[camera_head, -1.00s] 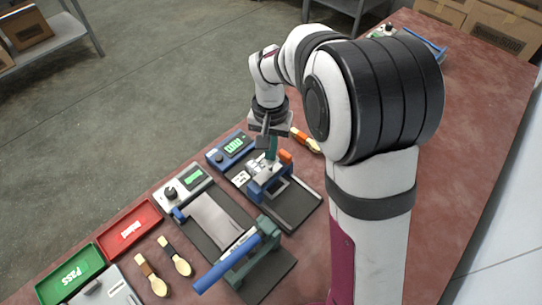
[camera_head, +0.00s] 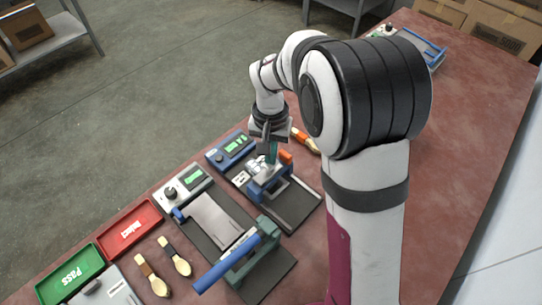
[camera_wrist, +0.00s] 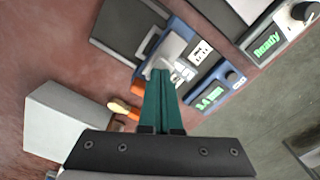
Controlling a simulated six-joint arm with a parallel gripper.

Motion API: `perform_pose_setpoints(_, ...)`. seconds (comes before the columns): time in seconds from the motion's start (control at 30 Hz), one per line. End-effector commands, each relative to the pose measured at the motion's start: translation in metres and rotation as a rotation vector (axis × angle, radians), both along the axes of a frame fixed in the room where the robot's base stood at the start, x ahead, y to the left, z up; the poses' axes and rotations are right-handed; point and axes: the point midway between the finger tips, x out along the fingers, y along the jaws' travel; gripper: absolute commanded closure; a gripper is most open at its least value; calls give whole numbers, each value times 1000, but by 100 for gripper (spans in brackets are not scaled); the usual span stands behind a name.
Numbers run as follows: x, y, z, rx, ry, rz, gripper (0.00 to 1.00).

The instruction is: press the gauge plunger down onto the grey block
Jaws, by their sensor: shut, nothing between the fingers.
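The gauge (camera_head: 268,182) is a blue and grey metal stand on a dark base plate, with an orange part (camera_head: 286,156) on its right. My gripper (camera_head: 270,157) is shut and empty, with its teal fingers pointing down at the top of the gauge. In the wrist view the fingertips (camera_wrist: 160,76) overlap the light grey metal head (camera_wrist: 173,48) of the gauge. They look to be at or touching it; contact is hard to confirm. The plunger and the grey block are mostly hidden by the fingers and stand. A blue readout box (camera_head: 231,149) shows green digits.
A press with a blue handle (camera_head: 228,262) and a grey readout box (camera_head: 183,187) stand to the left. The table's right side is mostly clear.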

Motion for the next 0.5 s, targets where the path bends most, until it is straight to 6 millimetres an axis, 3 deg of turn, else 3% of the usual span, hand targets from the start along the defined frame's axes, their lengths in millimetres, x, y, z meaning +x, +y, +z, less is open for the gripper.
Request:
perform_pose_setpoints(0.27,0,0,2,0,-1,0,100)
perform_pose_setpoints(0.5,0,0,27,0,-2,0,100)
